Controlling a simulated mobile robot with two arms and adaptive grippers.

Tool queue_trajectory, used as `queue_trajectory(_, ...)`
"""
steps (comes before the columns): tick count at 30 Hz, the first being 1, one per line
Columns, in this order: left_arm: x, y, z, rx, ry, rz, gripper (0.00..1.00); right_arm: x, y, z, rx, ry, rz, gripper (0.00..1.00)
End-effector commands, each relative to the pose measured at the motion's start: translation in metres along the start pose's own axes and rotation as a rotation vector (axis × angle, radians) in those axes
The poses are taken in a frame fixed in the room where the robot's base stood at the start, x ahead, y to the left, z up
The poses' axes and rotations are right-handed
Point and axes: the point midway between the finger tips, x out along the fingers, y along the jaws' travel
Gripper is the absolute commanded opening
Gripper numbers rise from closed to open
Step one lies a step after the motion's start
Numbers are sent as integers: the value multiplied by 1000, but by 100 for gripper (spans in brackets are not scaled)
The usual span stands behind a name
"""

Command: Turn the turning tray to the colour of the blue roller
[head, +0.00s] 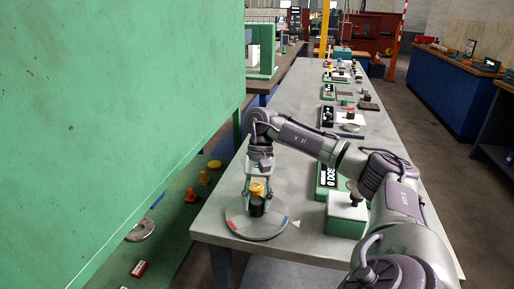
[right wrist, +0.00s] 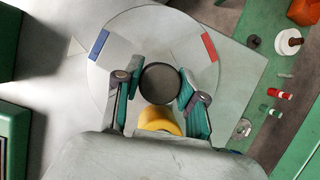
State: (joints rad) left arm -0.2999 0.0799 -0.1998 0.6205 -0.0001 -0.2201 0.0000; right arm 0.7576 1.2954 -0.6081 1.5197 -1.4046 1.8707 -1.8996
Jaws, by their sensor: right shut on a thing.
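The turning tray (head: 240,226) is a round grey disc on the near end of the bench, with a blue patch (right wrist: 99,44) and a red patch (right wrist: 209,46) on its rim. A dark round knob (right wrist: 160,83) stands at its middle. My right gripper (right wrist: 158,88) reaches down over the tray and is shut on the knob, one finger on each side. I cannot make out a blue roller in either view. My left gripper is not in view.
A green box with a pale top (head: 347,209) stands right of the tray. More small devices line the grey bench (head: 289,100) further back.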

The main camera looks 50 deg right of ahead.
Motion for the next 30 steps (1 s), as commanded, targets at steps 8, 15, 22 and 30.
queue_trajectory(8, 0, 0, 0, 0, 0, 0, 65, -2, 0, 0, 1, 4, -5, 65)
queue_trajectory(15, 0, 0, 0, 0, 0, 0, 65, -1, 0, 0, 1, 2, -2, 65)
queue_trajectory(22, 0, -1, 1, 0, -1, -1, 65, -14, -1, 0, 1, 3, -5, 65)
queue_trajectory(30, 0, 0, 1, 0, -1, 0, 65, -60, -1, 0, 0, 6, -4, 65)
